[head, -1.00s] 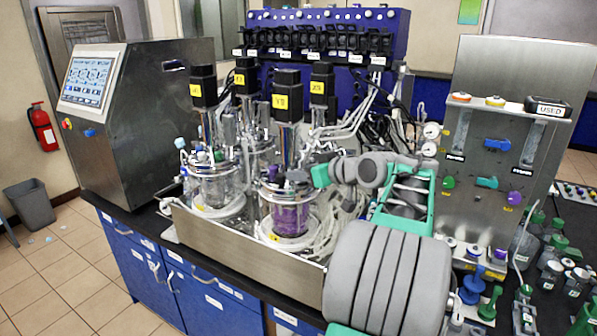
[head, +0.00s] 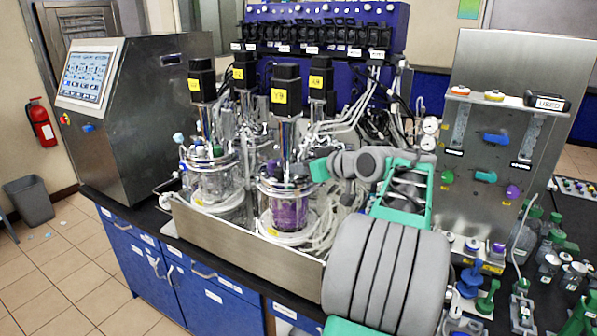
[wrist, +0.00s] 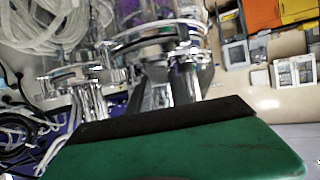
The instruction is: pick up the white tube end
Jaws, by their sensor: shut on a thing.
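My gripper (head: 316,170) is at the upper right side of the front glass vessel (head: 287,212), which holds purple liquid. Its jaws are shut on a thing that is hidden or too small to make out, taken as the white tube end.
Motors with yellow labels (head: 286,85) stand above the vessels. A steel tray wall (head: 240,246) runs along the front. A steel panel (head: 505,110) with valves stands at the right. A grey console (head: 135,120) stands at the left. Small bottles crowd the right bench.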

